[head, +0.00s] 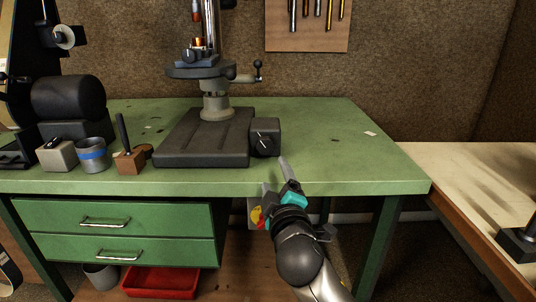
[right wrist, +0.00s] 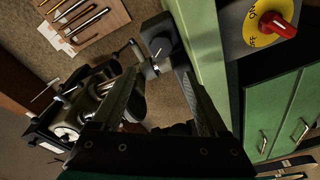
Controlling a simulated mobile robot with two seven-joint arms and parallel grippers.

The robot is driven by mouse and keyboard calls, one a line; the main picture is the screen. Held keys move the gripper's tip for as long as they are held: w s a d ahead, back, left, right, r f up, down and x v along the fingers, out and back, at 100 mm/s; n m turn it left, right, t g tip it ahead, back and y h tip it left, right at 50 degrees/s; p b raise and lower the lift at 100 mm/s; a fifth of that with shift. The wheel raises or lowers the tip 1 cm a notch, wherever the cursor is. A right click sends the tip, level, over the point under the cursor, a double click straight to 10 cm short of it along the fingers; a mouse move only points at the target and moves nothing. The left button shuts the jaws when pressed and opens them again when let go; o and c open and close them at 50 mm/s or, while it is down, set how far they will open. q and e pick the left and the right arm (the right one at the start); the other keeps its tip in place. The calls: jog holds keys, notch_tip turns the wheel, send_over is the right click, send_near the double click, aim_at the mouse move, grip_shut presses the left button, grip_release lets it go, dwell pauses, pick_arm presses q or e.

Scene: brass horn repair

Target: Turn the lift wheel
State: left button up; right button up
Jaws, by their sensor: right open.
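A pillar machine on the green bench has a grey crank arm with a dark ball knob (head: 258,65) on the right of its round table (head: 200,71). I cannot tell for sure that this crank is the lift wheel. My right gripper (head: 276,178) is at the bench's front edge, below and in front of the machine, apart from the crank. In the right wrist view its two dark fingers (right wrist: 165,85) stand wide apart with nothing held between them. The machine shows sideways at the left there, partly hidden by a finger. My left gripper is not in view.
A dark box with a small lever (head: 265,138) sits beside the machine's base (head: 203,150). A red knob on a yellow disc (right wrist: 275,25) is near my right gripper. A cup (head: 92,155) and blocks stand at the bench's left. The bench's right part is mostly clear.

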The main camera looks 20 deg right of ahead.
aim_at(265, 147)
jog(key=w+b, duration=0.1)
jog(key=w, duration=0.3)
jog(key=w+d+b, duration=0.1)
jog(key=w+b, duration=0.1)
jog(key=w, duration=0.2)
jog(key=w+b, duration=0.1)
jog(key=w, duration=0.3)
jog(key=shift+w+d+f, duration=0.1)
jog(key=shift+w+d, duration=0.3)
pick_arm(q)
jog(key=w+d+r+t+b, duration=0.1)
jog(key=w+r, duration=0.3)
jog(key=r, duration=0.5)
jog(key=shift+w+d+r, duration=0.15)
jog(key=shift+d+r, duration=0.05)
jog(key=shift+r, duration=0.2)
pick_arm(e)
jog(key=shift+w+d, duration=0.1)
jog(key=shift+w, duration=0.75)
jog(key=c, duration=1.1)
jog(key=shift+m, duration=0.3)
